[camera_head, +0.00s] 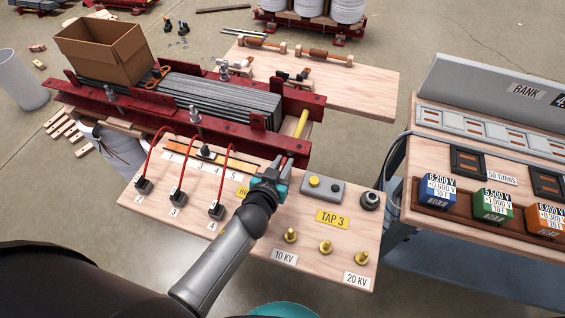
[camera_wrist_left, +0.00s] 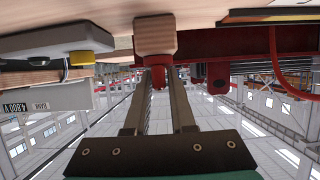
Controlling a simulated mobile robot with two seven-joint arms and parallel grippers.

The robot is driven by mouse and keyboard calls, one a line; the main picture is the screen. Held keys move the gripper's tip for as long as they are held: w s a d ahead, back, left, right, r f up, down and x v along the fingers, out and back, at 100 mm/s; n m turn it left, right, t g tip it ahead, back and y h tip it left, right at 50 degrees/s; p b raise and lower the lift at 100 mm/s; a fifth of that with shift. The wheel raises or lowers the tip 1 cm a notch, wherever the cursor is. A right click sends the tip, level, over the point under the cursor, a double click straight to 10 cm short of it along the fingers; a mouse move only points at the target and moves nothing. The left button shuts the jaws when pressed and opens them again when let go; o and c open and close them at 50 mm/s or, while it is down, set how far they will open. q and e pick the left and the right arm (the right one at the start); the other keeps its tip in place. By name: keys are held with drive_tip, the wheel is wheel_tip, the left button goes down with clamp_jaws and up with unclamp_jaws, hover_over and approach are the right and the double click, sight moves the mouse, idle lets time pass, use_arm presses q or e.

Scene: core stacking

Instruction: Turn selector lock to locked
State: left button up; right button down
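My left gripper (camera_head: 281,167) is over the back edge of the wooden control board (camera_head: 238,228), just left of a grey button box (camera_head: 323,190). In the left wrist view its two fingers (camera_wrist_left: 158,75) stand apart, with a small red part (camera_wrist_left: 157,79) between their tips and a pale wooden block just beyond. I cannot tell whether the fingers touch the red part. No part is clearly readable as the selector lock; the gripper hides some of the board and a yellow label. My right gripper is not seen.
Black plugs (camera_head: 216,211) with red cables stand at the board's left. Brass terminals (camera_head: 326,246) and a TAP 3 label (camera_head: 332,218) are at the front right. A red-framed core (camera_head: 200,92) lies behind, and a bench with colored blocks (camera_head: 492,205) to the right.

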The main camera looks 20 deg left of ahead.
use_arm(q)
clamp_jaws()
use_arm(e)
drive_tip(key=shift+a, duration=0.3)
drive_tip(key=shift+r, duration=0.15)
